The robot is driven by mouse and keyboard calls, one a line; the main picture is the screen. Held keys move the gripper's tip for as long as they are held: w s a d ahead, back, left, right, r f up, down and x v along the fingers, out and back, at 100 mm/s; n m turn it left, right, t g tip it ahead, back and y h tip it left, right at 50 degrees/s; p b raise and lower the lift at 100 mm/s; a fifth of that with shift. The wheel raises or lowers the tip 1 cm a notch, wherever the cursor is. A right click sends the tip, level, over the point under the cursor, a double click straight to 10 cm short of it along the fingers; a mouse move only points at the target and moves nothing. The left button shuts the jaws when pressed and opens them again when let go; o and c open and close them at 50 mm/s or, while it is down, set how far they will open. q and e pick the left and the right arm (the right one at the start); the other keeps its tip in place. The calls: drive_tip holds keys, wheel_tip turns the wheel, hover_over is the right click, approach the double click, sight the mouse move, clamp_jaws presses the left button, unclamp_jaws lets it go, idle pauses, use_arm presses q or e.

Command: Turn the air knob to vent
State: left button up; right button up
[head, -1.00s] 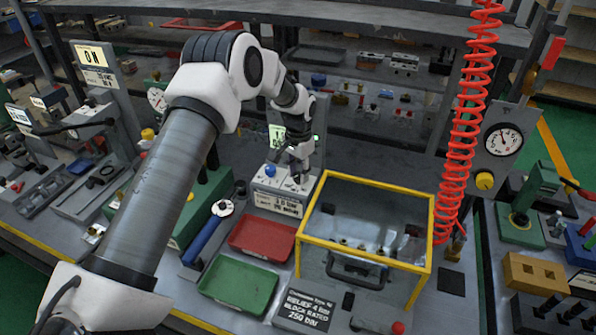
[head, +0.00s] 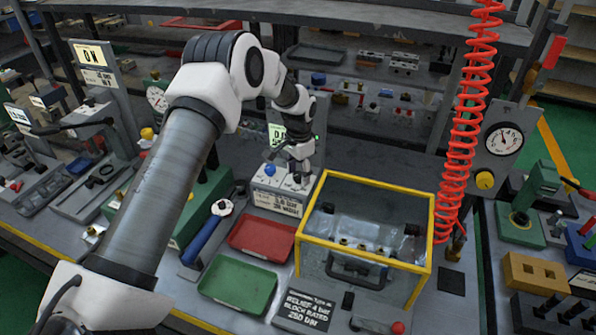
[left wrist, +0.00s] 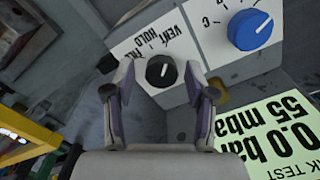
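The black air knob (left wrist: 161,71) shows in the left wrist view on a white panel, with VENT and HOLD lettered beside it and a partly covered third label. A pale mark shows on its face; I cannot tell the exact setting. My left gripper (left wrist: 158,82) has its two fingers apart, one on each side of the knob, with small gaps seen. In the head view my left gripper (head: 299,181) is over the white control box (head: 278,202) and hides the air knob. A blue knob (left wrist: 250,29) sits beside it on the panel. My right gripper is not in view.
A yellow-framed clear tank (head: 312,218) holding a grey valve block (head: 365,238) stands right of the box. Red (head: 262,238) and green (head: 238,285) trays lie in front. A lit display (left wrist: 277,130) reads 0.0 bar. A red coiled hose (head: 465,130) hangs at right.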

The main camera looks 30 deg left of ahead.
sight(299, 174)
use_arm(q)
drive_tip(key=shift+w, duration=0.2)
drive_tip(key=shift+s+r, duration=0.1)
drive_tip(key=shift+r, duration=0.3)
wheel_tip(299, 174, up, 11)
drive_tip(key=shift+r, duration=0.1)
